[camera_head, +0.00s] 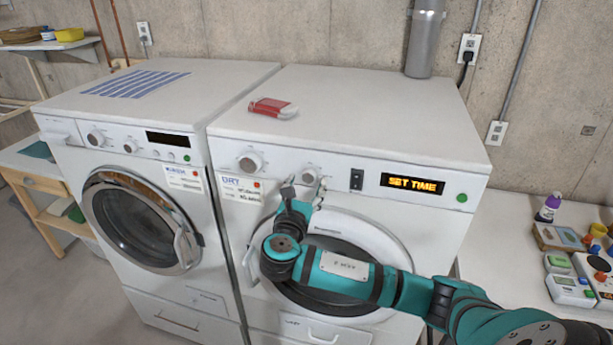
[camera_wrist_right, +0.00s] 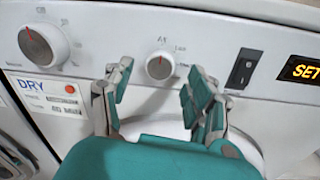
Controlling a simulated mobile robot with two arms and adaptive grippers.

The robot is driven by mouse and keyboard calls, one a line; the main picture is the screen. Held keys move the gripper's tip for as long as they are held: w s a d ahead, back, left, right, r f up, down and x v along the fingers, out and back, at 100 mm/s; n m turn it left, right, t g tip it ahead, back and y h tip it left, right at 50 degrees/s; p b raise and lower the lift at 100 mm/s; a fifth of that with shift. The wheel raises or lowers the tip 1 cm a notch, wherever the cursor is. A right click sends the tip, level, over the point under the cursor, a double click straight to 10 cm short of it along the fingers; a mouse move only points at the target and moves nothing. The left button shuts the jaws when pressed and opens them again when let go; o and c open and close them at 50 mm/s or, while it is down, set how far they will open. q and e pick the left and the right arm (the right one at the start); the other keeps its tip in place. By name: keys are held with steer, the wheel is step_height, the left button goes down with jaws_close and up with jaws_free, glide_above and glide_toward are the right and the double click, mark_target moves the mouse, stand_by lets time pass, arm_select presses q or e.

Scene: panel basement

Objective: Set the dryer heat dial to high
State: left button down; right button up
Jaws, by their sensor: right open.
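The dryer (camera_head: 350,110) is the right-hand white machine. Its display (camera_head: 412,184) reads "SET TIME". A large dial (camera_head: 251,162) sits at the left of its panel and also shows in the right wrist view (camera_wrist_right: 43,44), with a red pointer mark. My left gripper is not in view.
A dark rocker switch (camera_head: 357,179) and a green button (camera_head: 462,198) are on the dryer panel. A red and white object (camera_head: 273,108) lies on the dryer top. The washer (camera_head: 120,165) stands at left. A side table at right holds several small items.

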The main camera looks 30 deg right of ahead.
steer(key=shift+x, duration=1)
steer(key=c, duration=1.1)
